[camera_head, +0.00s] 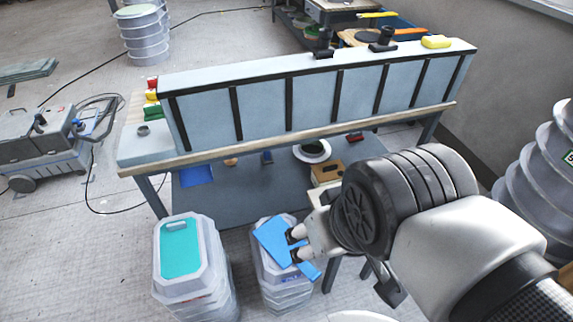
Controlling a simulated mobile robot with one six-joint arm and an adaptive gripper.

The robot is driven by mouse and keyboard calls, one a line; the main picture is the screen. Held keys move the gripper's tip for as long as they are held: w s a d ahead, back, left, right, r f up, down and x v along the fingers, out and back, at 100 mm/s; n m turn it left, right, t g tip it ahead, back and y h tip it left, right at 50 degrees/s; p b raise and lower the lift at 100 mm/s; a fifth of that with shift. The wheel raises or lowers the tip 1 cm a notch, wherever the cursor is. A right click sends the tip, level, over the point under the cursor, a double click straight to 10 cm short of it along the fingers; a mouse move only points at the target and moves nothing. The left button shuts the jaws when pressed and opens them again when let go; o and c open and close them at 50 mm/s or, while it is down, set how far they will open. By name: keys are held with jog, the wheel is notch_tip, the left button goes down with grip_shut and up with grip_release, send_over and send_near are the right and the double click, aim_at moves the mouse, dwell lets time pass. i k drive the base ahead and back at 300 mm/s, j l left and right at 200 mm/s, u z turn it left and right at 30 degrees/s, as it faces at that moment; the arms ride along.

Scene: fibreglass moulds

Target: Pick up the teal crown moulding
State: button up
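A small pale teal bar (177,225) lies on the teal top (180,256) of the left white stack; it may be the crown moulding, but its profile is too small to tell. My gripper (292,246) is at the right stack, well to the right of the teal bar. Its two dark-tipped fingers stand apart, so it looks open. A flat blue piece (270,238) lies at the fingertips, over the right stack's top. The fingers partly hide it. I cannot tell whether they touch it.
Behind the stacks stands a bench (300,143) with a long pale-blue mould (262,98) with dark ribs. Its lower shelf (225,205) holds several small items. A grey wheeled machine (42,140) stands at left, a ribbed white stack (535,165) at right. The lower-left floor is clear.

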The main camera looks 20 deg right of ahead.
aim_at(185, 260)
jog(key=i+j+u, duration=0.2)
jog(key=i+j, duration=0.2)
jog(key=j, duration=0.2)
jog(key=i+j+u, duration=0.15)
jog(key=i+j, duration=0.3)
jog(key=k+j, duration=0.05)
jog(key=j, duration=0.05)
